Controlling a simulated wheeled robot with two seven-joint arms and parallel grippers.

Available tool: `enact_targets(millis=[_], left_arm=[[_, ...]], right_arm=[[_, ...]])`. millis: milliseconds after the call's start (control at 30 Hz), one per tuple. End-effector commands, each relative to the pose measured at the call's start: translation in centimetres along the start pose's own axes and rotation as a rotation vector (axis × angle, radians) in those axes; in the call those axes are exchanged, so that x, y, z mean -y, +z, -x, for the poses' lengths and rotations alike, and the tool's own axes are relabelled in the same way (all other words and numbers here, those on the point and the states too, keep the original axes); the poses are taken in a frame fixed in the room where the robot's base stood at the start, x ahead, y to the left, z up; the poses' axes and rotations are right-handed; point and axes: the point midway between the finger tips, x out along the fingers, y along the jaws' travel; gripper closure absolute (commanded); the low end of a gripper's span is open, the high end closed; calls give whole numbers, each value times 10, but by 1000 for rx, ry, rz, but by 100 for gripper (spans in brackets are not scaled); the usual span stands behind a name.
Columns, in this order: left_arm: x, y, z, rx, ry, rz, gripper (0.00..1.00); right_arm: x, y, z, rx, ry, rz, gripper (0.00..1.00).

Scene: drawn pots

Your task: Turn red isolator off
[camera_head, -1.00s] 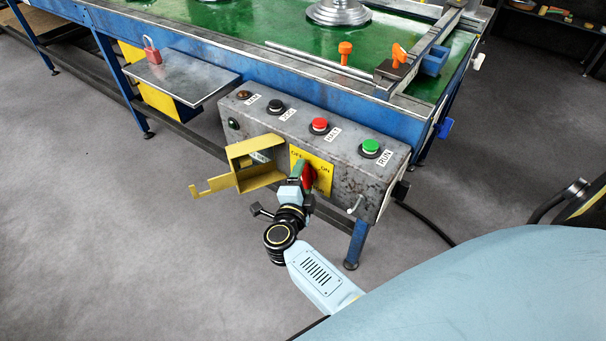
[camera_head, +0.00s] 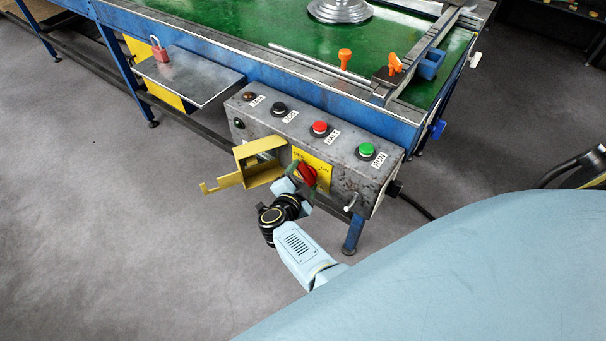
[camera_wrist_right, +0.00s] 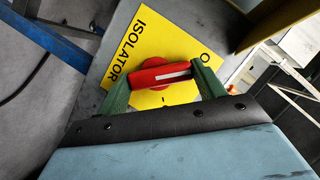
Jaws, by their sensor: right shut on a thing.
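The red isolator handle (camera_head: 308,174) sits on a yellow plate (camera_head: 325,176) on the front of the grey control box. It slants, its upper end toward the upper left, where lettering on the plate looks like OFF; ON is at the right. My right gripper (camera_head: 300,180) is shut on the red handle. In the right wrist view the handle (camera_wrist_right: 150,77), with its white line, lies between the green fingers (camera_wrist_right: 166,78), beside the word ISOLATOR. My left gripper is not in view.
An open yellow cover (camera_head: 262,172) with a hasp stands left of the handle, close to my right gripper. Several buttons line the top of the grey box (camera_head: 345,180). A red padlock (camera_head: 160,53) stands on a metal shelf at the left.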

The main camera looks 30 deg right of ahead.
Motion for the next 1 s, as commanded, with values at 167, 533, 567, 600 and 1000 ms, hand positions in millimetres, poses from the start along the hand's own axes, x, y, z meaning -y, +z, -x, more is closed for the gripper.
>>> enact_targets(millis=[167, 533, 567, 600, 1000], left_arm=[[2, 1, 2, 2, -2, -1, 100], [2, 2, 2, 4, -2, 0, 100], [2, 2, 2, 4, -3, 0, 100], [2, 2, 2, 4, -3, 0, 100], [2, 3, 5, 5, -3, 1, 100]], right_arm=[[-3, 2, 2, 4, 11, 18, 55], [-3, 2, 1, 3, 11, 19, 27], [-3, 2, 1, 3, 11, 19, 23], [-2, 2, 1, 3, 10, 18, 17], [0, 0, 5, 1, 8, 16, 10]])
